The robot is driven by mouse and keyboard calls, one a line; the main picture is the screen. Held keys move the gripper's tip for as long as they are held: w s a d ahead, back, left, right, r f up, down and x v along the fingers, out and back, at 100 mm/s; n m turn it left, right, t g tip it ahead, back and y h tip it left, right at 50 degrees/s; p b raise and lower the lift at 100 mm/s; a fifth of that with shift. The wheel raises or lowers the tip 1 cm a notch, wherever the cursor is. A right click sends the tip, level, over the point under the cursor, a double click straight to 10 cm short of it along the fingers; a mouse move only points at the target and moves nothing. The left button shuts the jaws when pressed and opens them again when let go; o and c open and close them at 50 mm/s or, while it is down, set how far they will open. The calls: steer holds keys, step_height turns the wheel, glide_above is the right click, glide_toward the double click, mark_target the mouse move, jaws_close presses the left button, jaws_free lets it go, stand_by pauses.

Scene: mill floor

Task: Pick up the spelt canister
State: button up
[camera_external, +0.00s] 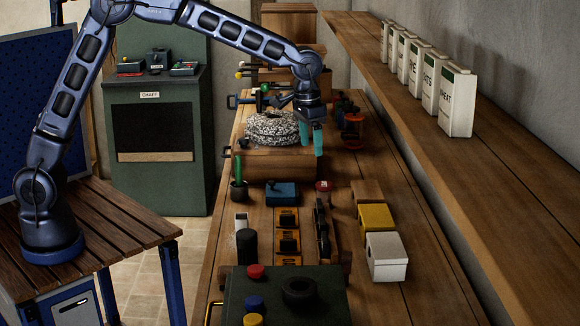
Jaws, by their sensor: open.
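The labels of the farther canisters (396,46) are too small to read surely, so I cannot tell which one is spelt. My gripper (312,143) points down over the workbench, to the left of and below the shelf. Its teal fingers are apart, with nothing seen between them. It is well away from all the canisters.
The shelf (480,165) runs along the wall, bare in front of the canisters. Boxes, including a yellow one (376,218), and switches crowd the near bench.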

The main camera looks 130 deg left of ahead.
mark_target(326, 185)
steer(key=s+a+f+n, duration=0.1)
steer(key=s+a+f, duration=0.2)
steer(key=a, duration=0.3)
steer(key=s+a+f+n, duration=0.1)
steer(key=s+a+f, duration=0.2)
steer(key=a+f, duration=0.3)
steer(key=s+a+f+n, duration=0.1)
steer(key=s+a+f, duration=0.2)
steer(key=a, duration=0.3)
steer(key=shift+s+f+g+h, duration=0.3)
steer(key=shift+f+g, duration=0.1)
steer(key=shift+f, duration=0.25)
step_height(326, 185, down, 5)
steer(key=shift+f, duration=0.2)
steer(key=shift+w+d+f, duration=0.1)
steer(key=shift+d+f, duration=0.15)
steer(key=shift+f, duration=1.1)
steer(key=shift+d+f, duration=0.2)
steer(key=shift+f, duration=1.1)
steer(key=c, duration=1.2)
steer(key=shift+r, duration=0.15)
